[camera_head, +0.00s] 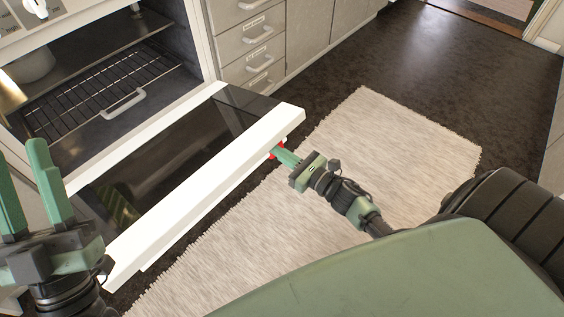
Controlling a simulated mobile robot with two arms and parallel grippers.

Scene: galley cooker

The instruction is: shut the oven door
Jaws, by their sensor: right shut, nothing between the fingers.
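The oven door (205,185) is swung down open in front of the oven (180,40). Its dark glass inner face points up and its thick white outer edge (200,215) faces me. My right gripper (283,155) is shut and empty at the right end of that white edge. Its fingertips are partly hidden by the door's edge, with a bit of red beside them; I cannot tell whether they touch the door. My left gripper (22,165) is open and empty at the left, its green fingers pointing up near the door's left end.
A wire rack (105,85) with a handle (123,103) is inside the oven. Grey drawers (250,45) and cupboards stand right of it. A pale rug (390,150) lies on the dark floor, with clear floor (460,60) beyond.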

